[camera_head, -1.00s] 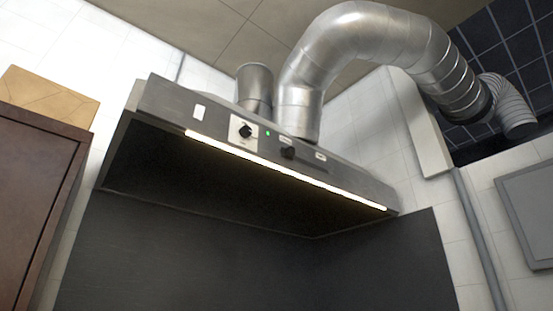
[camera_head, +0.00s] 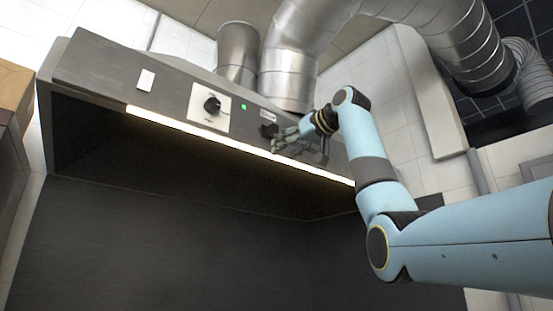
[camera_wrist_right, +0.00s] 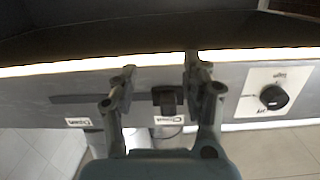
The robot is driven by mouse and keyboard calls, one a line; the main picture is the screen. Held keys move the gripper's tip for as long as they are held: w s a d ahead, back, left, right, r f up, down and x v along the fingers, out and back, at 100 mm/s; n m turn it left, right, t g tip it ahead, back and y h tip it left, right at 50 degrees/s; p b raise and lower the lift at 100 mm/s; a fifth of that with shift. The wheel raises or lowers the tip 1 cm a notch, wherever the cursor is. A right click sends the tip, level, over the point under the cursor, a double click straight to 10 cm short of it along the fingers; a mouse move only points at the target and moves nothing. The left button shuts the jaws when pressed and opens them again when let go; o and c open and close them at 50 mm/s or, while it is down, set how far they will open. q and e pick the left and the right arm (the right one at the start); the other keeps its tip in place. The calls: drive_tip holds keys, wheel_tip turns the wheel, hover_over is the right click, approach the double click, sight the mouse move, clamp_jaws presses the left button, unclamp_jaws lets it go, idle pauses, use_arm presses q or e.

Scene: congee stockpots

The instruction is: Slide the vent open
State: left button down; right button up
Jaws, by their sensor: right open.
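The vent's slider is a small black knob (camera_head: 268,130) on the sloped front of the steel range hood (camera_head: 100,66). In the right wrist view the knob (camera_wrist_right: 167,100) sits at one end of a dark slot (camera_wrist_right: 90,99) that runs left from it. Small white labels mark the knob's end (camera_wrist_right: 168,119) and the far end (camera_wrist_right: 78,121). My right gripper (camera_head: 284,140) is at the hood front by the knob. In the wrist view its open fingers (camera_wrist_right: 160,68) stand on either side of the knob, with gaps visible. My left gripper is not in view.
A rotary dial (camera_head: 212,105) on a white plate, a green light (camera_head: 244,106) and a white switch (camera_head: 146,80) are beside the slider. A lit strip (camera_head: 200,133) runs along the hood's lower edge. Silver ducts (camera_head: 288,75) rise above. A brown cabinet (camera_head: 12,170) stands left.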

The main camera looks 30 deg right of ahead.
drive_tip(key=t, duration=0.1)
approach(276, 126)
drive_tip(key=w+p, duration=0.2)
drive_tip(key=w, duration=0.1)
drive_tip(key=w+p, duration=0.2)
drive_tip(key=w, duration=0.1)
drive_tip(key=w+p, duration=0.2)
drive_tip(key=w, duration=0.1)
drive_tip(key=shift+w+a+r, duration=0.1)
drive_tip(key=shift+a+r, duration=0.1)
drive_tip(key=shift+a, duration=0.1)
drive_tip(key=shift+w+f, duration=0.2)
drive_tip(key=shift+w, duration=0.3)
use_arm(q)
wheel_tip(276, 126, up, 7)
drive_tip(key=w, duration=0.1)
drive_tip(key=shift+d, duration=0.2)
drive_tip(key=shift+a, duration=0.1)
use_arm(e)
clamp_jaws()
